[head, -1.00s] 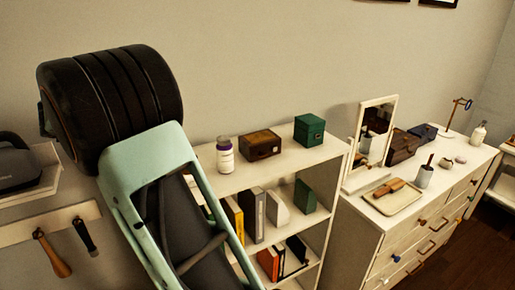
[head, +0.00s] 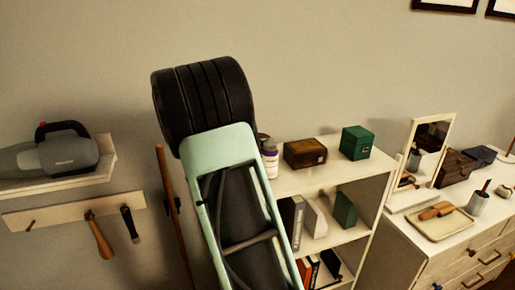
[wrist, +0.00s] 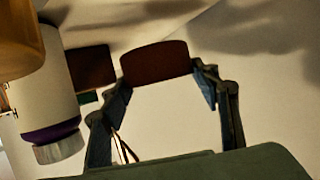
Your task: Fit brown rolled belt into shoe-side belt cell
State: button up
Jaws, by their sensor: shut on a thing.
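My gripper (wrist: 160,80) shows only in the wrist view, shut on a dark reddish-brown rounded thing, which looks like the brown rolled belt (wrist: 155,62). The belt sits between the fingertips, clear of any surface as far as I can see. In the head view my own arm fills the middle, and neither the gripper nor the belt shows there. I cannot make out a belt cell or shoes in either view.
A white shelf unit (head: 365,195) carries a brown box (head: 305,153), a green box (head: 356,142) and a bottle (head: 270,160), partly behind my arm. A white dresser (head: 435,262) stands right. A wall shelf (head: 105,160) holds a handheld vacuum (head: 65,152). The bottle is close left in the wrist view (wrist: 45,90).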

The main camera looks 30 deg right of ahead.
jog(key=shift+d+f, duration=0.2)
jog(key=shift+f, duration=1.45)
jog(key=shift+f, duration=0.15)
jog(key=o, duration=1)
